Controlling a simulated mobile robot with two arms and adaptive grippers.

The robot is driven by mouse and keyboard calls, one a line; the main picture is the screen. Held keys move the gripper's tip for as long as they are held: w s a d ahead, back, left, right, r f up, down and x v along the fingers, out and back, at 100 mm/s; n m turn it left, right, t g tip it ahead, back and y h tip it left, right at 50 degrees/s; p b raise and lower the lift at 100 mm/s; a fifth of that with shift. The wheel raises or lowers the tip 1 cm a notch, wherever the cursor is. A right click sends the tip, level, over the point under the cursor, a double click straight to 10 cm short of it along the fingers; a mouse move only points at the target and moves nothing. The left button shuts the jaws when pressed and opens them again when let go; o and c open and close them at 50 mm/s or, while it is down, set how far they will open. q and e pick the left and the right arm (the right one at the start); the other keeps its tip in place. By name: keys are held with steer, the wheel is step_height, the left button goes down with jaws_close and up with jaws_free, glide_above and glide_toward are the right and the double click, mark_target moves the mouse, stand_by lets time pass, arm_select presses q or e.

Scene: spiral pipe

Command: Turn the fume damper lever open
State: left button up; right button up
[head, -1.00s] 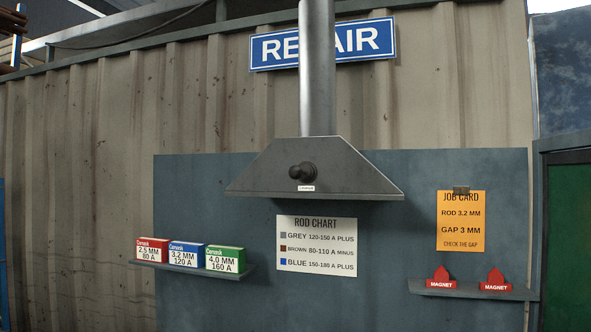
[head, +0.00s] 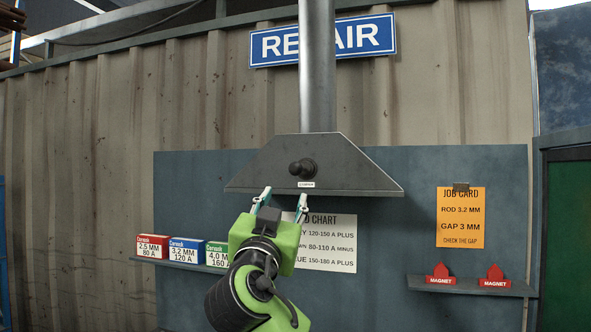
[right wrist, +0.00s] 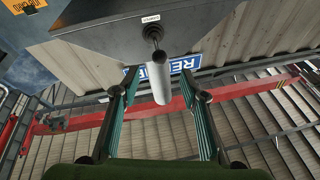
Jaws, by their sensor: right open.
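The fume damper lever is a dark rounded knob (head: 303,169) on the front of the grey sloped hood (head: 350,178), just above a small white label whose text is too small to read. My right gripper (head: 283,196) is open, its two fingers pointing up just below the hood's lower edge, a little left of the knob in the head view. In the right wrist view the scene is upside down; the knob (right wrist: 153,33) shows beyond the open, empty fingertips, between their lines. The fingers do not touch it. My left gripper is not in view.
A grey duct (head: 317,75) rises from the hood past a blue REPAIR sign (head: 275,46). Below hang a partly hidden rod chart (head: 335,255) and a shelf with rod boxes (head: 153,246). At right are a job card (head: 460,217) and two red magnets (head: 441,273) on a shelf.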

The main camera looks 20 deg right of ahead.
mark_target(294, 170)
steer(key=p+x, duration=0.2)
steer(key=x, duration=0.2)
steer(key=r+p+x, duration=0.1)
steer(key=p+x, duration=0.2)
steer(key=x, duration=0.2)
steer(key=p+x, duration=0.2)
steer(key=x, duration=0.2)
steer(key=shift+s+r+p, duration=0.2)
steer(key=shift+r+p, duration=0.2)
steer(key=shift+r, duration=0.05)
steer(key=shift+w+d, duration=0.25)
steer(key=shift+w, duration=0.15)
jaws_close()
